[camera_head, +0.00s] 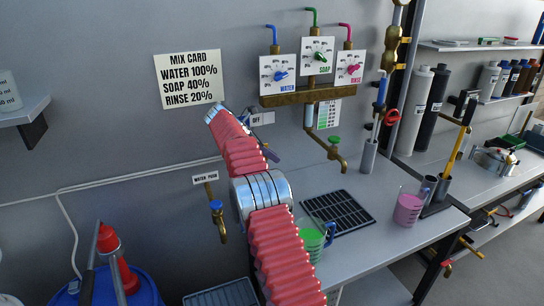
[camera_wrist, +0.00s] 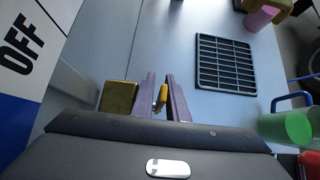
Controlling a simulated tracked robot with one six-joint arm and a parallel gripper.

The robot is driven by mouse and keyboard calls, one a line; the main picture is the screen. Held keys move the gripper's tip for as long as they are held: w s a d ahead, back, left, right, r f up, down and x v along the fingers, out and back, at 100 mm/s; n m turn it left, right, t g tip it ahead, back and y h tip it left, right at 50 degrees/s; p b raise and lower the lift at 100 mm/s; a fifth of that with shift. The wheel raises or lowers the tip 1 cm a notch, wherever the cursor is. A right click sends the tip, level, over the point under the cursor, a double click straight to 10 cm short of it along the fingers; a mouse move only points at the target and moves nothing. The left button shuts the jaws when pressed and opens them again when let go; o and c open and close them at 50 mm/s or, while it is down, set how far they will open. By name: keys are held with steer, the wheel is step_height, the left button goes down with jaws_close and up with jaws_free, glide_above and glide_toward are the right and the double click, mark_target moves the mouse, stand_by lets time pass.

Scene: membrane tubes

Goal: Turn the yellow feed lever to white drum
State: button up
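A small yellow lever (camera_wrist: 161,98) stands beside a brass block (camera_wrist: 118,97) in the wrist view. My gripper (camera_wrist: 161,75) has two purple fingers, one on each side of the lever, with a visible gap between them. The lever looks closer to the right finger; I cannot tell whether it touches. A sign reading OFF (camera_wrist: 20,45) is at the left of the wrist view, and a small OFF plate (camera_head: 256,119) shows in the head view. I see no label for the white drum.
A black drain grid (camera_head: 338,212) lies on the bench, with a green-filled jug (camera_head: 312,243) and a pink-filled jug (camera_head: 408,208) near it. A brass tap (camera_head: 335,155) hangs above. A blue drum (camera_head: 125,290) stands at lower left. The bench front is partly clear.

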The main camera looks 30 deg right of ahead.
steer(key=v, duration=0.7)
steer(key=shift+a, duration=0.2)
steer(key=shift+r, duration=0.1)
